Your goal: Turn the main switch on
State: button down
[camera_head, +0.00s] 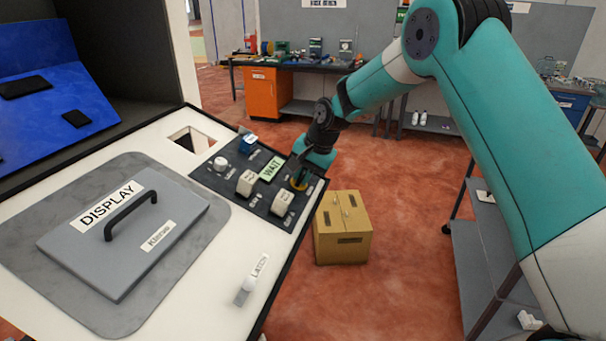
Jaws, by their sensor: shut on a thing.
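The dark control panel (258,180) lies at the right edge of the white console top. My gripper (299,181) reaches down to the panel's right corner. It is shut on a control with a yellow base (298,186), seemingly the main switch. The gripper hides most of this control, so its turned position cannot be seen. The small labels are too small to read.
A white round knob (220,163) and a blue part (248,143) are on the panel's far side. A grey DISPLAY lid (125,240) with a black handle lies left. A cardboard box (342,240) stands on the floor beyond.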

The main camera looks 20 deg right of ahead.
jog(key=shift+w+r, duration=0.1)
jog(key=c, duration=1.2)
grip_release()
jog(key=shift+o, duration=0.2)
jog(key=b+v, duration=0.4)
jog(key=v, duration=1.3)
jog(key=shift+s+r, duration=0.15)
jog(key=shift+s, duration=0.05)
